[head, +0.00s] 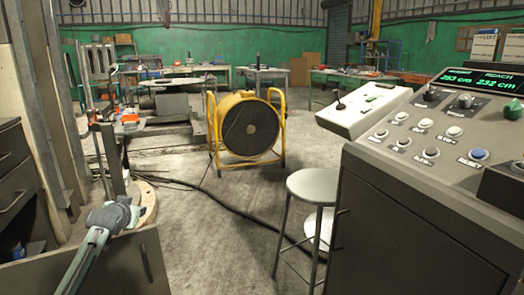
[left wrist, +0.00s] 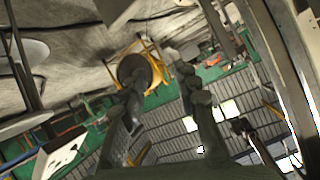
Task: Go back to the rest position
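My left gripper (left wrist: 158,82) shows in the left wrist view, which is turned nearly upside down. Its two dark fingers stand apart with a clear gap, and I see nothing held between them. The yellow fan (left wrist: 140,68) appears beyond the fingers, at a distance and not touching. My right gripper is in neither view.
In the head view, a control console (head: 415,215) fills the right side, with a metal stool (head: 312,186) beside it. A yellow drum fan (head: 248,127) stands mid-floor. Drawers (head: 14,180) and a teal-grey jointed piece (head: 108,218) are at left. Cables cross open floor.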

